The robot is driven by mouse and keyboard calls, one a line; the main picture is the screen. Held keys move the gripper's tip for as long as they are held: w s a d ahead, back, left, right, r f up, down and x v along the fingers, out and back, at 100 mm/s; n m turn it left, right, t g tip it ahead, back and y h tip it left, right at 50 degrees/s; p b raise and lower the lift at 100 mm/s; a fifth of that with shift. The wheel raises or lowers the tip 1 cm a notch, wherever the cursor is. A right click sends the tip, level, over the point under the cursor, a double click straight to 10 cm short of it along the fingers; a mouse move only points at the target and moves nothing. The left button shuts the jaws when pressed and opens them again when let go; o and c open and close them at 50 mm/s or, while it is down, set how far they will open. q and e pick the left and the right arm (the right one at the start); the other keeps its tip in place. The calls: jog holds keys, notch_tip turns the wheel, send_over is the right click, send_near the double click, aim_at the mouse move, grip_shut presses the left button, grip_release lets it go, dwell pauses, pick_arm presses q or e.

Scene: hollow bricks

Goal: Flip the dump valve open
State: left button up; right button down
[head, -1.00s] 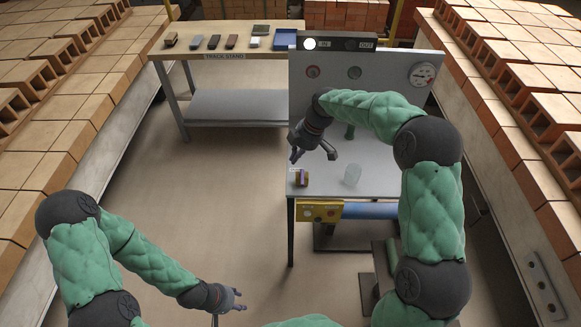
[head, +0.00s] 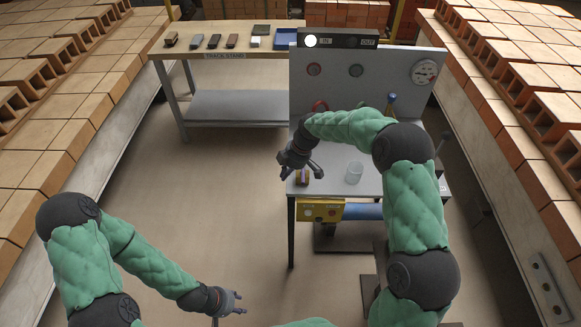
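The grey test bench (head: 335,187) stands right of centre with an upright panel (head: 335,80) behind it. No part is clearly labelled as the dump valve. A red curved part (head: 320,105) and a blue-topped part (head: 391,104) show at the panel, partly behind my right arm. A small brown and purple piece (head: 302,177) is at the bench's front left corner. My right gripper (head: 302,169) is open just above this piece; I cannot tell whether they touch. My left gripper (head: 239,302) is low over the floor, away from the bench, its fingers apart.
A clear cup (head: 354,172) stands on the bench right of my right gripper. A gauge (head: 424,72) is on the panel. A yellow box (head: 319,211) and blue pipe (head: 363,211) are under the front edge.

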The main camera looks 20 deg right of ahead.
aim_at(303, 176)
pick_arm(q)
jog(key=shift+f+b, duration=0.3)
jog(key=shift+f, duration=0.15)
pick_arm(e)
jog(key=shift+s+d+f, duration=0.1)
jog(key=shift+s+d, duration=0.15)
jog(key=shift+d, duration=0.7)
jog(key=shift+s+d+f, duration=0.1)
jog(key=shift+s+d, duration=0.15)
jog(key=shift+d, duration=0.7)
pick_arm(q)
jog(key=shift+d, duration=0.1)
pick_arm(e)
jog(key=shift+s, duration=0.1)
